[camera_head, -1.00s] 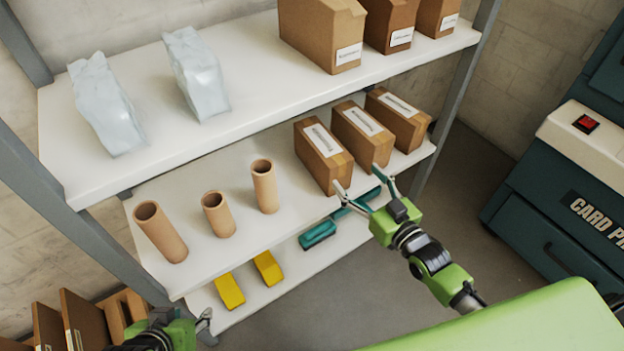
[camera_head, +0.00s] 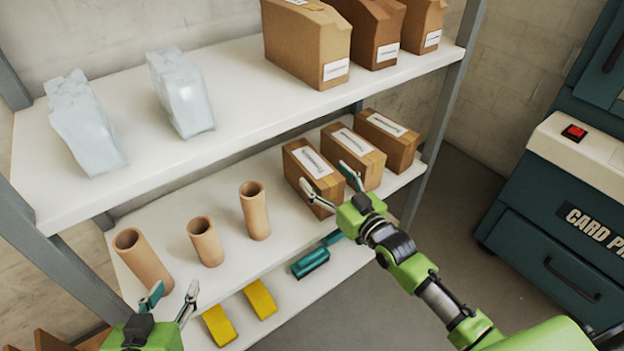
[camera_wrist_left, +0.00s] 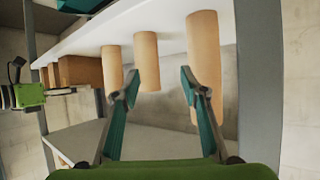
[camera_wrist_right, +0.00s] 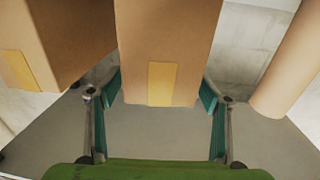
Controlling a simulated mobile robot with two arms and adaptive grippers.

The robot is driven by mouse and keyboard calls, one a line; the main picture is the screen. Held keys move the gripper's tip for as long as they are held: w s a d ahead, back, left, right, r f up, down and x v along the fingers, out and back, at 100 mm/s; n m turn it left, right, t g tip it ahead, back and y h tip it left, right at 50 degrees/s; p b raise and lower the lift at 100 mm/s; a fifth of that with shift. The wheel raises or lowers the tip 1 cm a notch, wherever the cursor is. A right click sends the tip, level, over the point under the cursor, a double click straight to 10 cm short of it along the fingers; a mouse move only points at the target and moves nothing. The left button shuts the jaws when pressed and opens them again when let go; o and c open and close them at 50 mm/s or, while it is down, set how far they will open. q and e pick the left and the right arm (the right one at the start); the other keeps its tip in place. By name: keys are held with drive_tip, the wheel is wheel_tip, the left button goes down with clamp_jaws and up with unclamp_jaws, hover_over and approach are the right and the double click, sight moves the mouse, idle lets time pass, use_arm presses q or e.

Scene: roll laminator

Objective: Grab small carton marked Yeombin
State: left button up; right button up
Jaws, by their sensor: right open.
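Three small brown cartons with white labels stand on the middle shelf: a left one (camera_head: 311,163), a middle one (camera_head: 357,153) and a right one (camera_head: 388,138). Their label text is too small to read, so I cannot tell which is marked Yeombin. My right gripper (camera_head: 332,183) is open at the front of the left carton, one finger toward each side. In the right wrist view that carton (camera_wrist_right: 167,45) sits between the open fingers, with no clear grip on it. My left gripper (camera_head: 171,296) is open and empty near the clay-coloured tubes; its fingers also show in the left wrist view (camera_wrist_left: 158,80).
Tan tubes (camera_head: 254,212) stand left of the cartons. Larger cartons (camera_head: 306,45) and pale bags (camera_head: 180,92) are on the shelf above. Yellow (camera_head: 260,299) and teal items (camera_head: 310,262) lie on the lower shelf. A dark green machine (camera_head: 545,235) stands at right.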

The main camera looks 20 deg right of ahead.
sight(315, 165)
drive_tip(key=b+x, duration=0.1)
drive_tip(key=x, duration=0.3)
drive_tip(key=shift+w+a+b, duration=0.1)
drive_tip(key=shift+w+b, duration=0.15)
drive_tip(key=shift+b, duration=0.15)
drive_tip(key=shift+w+a, duration=0.1)
drive_tip(key=shift+w, duration=0.15)
drive_tip(key=c, duration=1.5)
use_arm(q)
drive_tip(key=w+d+r+t+h, duration=0.1)
drive_tip(key=w+d+r+t, duration=0.1)
drive_tip(key=r+t, duration=0.3)
wheel_tip(315, 165, up, 4)
drive_tip(key=shift+w+r+h, duration=0.15)
drive_tip(key=shift+w+h, duration=0.15)
drive_tip(key=shift+w, duration=0.6)
use_arm(e)
drive_tip(key=shift+r, duration=0.15)
drive_tip(key=c, duration=0.4)
use_arm(q)
drive_tip(key=shift+d, duration=0.1)
use_arm(e)
drive_tip(key=shift+r, duration=0.15)
